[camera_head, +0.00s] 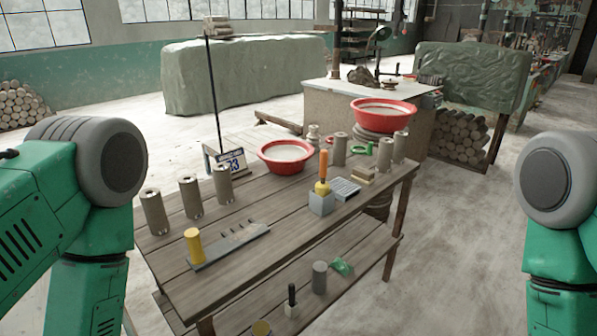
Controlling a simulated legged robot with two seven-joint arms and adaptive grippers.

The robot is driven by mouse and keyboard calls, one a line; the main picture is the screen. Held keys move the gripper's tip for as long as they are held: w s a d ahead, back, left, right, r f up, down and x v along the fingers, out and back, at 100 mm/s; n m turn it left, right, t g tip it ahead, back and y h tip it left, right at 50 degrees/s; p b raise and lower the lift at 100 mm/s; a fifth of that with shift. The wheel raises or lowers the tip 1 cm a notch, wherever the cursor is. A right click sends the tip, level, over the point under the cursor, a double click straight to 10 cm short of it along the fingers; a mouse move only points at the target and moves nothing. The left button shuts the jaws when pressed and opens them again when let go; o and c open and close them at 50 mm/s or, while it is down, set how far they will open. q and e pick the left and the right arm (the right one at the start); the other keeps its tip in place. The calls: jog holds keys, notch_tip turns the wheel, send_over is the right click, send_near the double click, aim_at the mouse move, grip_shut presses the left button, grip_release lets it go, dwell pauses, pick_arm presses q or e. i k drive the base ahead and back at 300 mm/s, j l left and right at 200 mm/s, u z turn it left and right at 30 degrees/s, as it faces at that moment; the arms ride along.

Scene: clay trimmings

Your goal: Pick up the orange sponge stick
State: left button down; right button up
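The orange sponge stick (323,166) stands upright on the wooden table, right of its middle. Its orange shaft is on top and a yellow part is below. Its lower end is at a grey block (321,204), and I cannot tell how deep it sits in it. My left and right arms show only as green and grey links at the picture's sides, well apart from the stick. Neither gripper is in view.
The wooden table (284,210) also holds a red basin (286,157), a yellow cylinder (194,246) on a slotted grey board (231,249), a grey ridged tray (346,189) close right of the stick, and several clay cylinders (189,196). A lower shelf holds small items.

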aim_at(322, 188)
jog(key=l+u, duration=0.1)
jog(key=u, duration=0.3)
jog(key=i+l+u, duration=0.1)
jog(key=u, duration=0.3)
jog(key=l+u, duration=0.1)
jog(key=u, duration=0.35)
jog(key=l+u, duration=0.15)
jog(key=u, duration=0.25)
jog(key=l+u, duration=0.15)
jog(key=l, duration=0.3)
jog(key=l+u, duration=0.2)
jog(key=l, duration=0.25)
jog(key=k+l+u, duration=0.15)
jog(key=l, duration=0.3)
jog(key=l+u, duration=0.15)
jog(key=l, duration=0.3)
jog(key=k+l+u, duration=0.2)
jog(key=l, duration=0.2)
jog(key=l+u, duration=0.15)
jog(key=l, duration=0.3)
jog(key=k, duration=0.05)
